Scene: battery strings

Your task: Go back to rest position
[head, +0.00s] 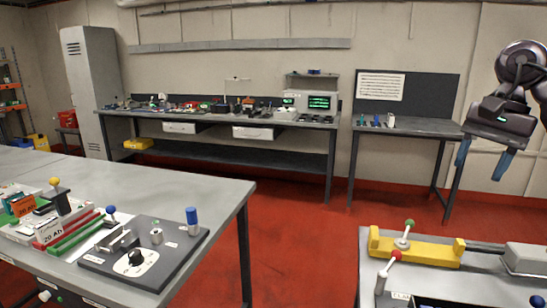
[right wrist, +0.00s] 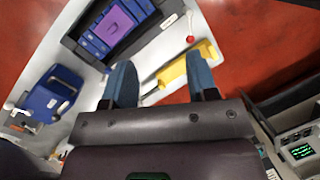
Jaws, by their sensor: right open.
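My right gripper (head: 483,159) hangs at the upper right of the head view, with its two blue fingers apart and nothing between them. In the right wrist view its fingers (right wrist: 160,82) also stand apart and empty, above a bench with a yellow bar (right wrist: 178,66) and a blue box (right wrist: 58,94). My left gripper does not show in the head view.
A grey table (head: 226,195) with a dark control panel (head: 178,238) stands at the left. A bench with a yellow fixture (head: 430,252) is at the lower right. A long workbench (head: 225,118) lines the back wall. Red floor (head: 300,225) lies clear between them.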

